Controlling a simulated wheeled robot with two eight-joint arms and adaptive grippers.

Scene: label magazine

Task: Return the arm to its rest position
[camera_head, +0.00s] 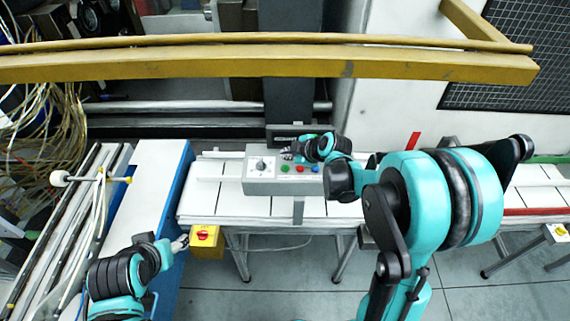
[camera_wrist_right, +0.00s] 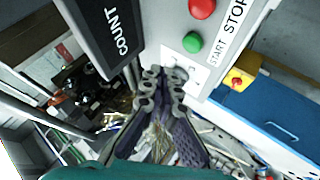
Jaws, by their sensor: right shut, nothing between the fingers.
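My right arm reaches in from the right in the head view. Its gripper (camera_head: 287,154) is over the back of the grey control box (camera_head: 262,186), near the knob. In the right wrist view my right gripper (camera_wrist_right: 163,74) is shut and empty, with its fingertips in front of the box's panel (camera_wrist_right: 180,20). Whether the tips touch the panel cannot be told. My left gripper (camera_head: 181,243) is at the lower left, beside the yellow box with a red button (camera_head: 206,238). Its fingers are too small to tell open from shut.
A black COUNT display (camera_wrist_right: 105,30) stands close to the right gripper. Red (camera_wrist_right: 202,8) and green (camera_wrist_right: 193,42) buttons are on the panel. The white conveyor (camera_head: 225,206) runs under the box. A yellow beam (camera_head: 250,66) crosses behind. Floor (camera_head: 300,295) is open in front.

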